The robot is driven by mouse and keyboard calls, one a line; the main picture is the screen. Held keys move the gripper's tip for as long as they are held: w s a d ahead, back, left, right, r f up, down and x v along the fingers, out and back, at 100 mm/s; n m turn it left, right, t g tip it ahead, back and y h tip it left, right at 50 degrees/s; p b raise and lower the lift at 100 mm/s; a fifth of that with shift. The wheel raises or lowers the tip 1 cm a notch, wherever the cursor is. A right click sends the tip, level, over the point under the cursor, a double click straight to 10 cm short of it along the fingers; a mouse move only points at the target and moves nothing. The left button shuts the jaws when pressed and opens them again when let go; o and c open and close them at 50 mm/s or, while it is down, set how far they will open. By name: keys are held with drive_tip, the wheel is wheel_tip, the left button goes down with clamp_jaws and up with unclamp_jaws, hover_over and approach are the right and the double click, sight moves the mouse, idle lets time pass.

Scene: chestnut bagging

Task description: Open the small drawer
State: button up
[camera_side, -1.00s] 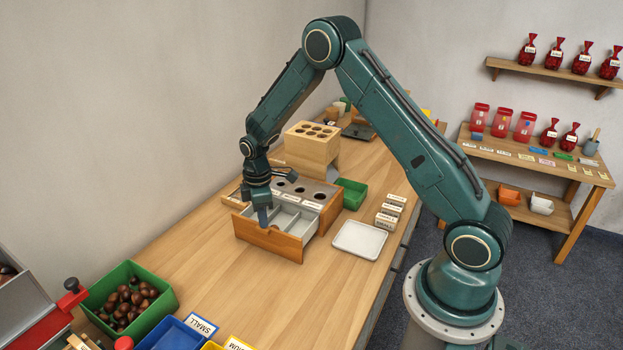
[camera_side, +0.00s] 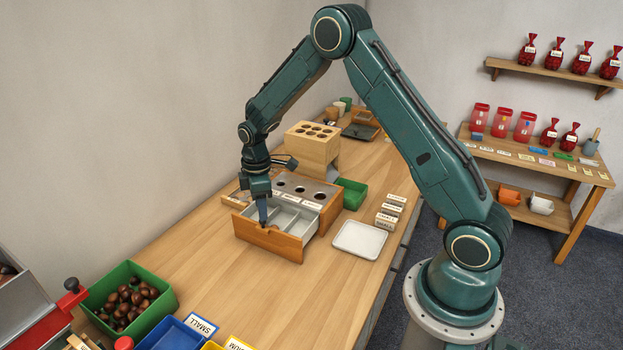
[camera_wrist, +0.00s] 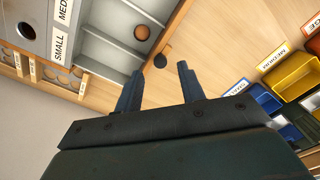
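The drawer (camera_side: 290,246) is pulled out of the wooden cabinet (camera_side: 330,208) and has a brown front and a grey, divided inside. In the wrist view its grey inside (camera_wrist: 105,52) lies beside a label reading SMALL. A brown chestnut (camera_wrist: 141,33) lies inside near the front. A dark round knob (camera_wrist: 160,61) shows at the drawer front. My gripper (camera_side: 262,224) points down at the drawer front. In the wrist view its two blue fingers (camera_wrist: 160,68) are apart with nothing held; the knob shows between and just past their tips. I cannot tell their exact height over it.
A white tray (camera_side: 345,251) lies right of the drawer, with small label blocks (camera_side: 385,221) behind it. A green bin (camera_side: 112,283) of chestnuts and a blue bin (camera_side: 170,338) stand in front. A wooden block with holes (camera_side: 311,152) stands behind. The table before the drawer is clear.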

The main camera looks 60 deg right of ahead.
wheel_tip(320, 180, up, 11)
drive_tip(key=shift+f, duration=0.2)
idle(1.1)
drive_tip(key=s+a+r+m+t, duration=0.3)
drive_tip(key=s+a+r+m, duration=0.15)
drive_tip(key=s+r, duration=0.95)
drive_tip(key=s+a+m+t, duration=0.1)
drive_tip(key=s+m, duration=0.1)
drive_tip(key=s, duration=0.6)
drive_tip(key=s+a+m+t, duration=0.1)
drive_tip(key=s+a+m, duration=0.1)
drive_tip(key=s, duration=0.5)
drive_tip(key=shift+s+a+r+t, duration=0.25)
drive_tip(key=shift+s+r+t, duration=0.05)
drive_tip(key=shift+s+r, duration=0.1)
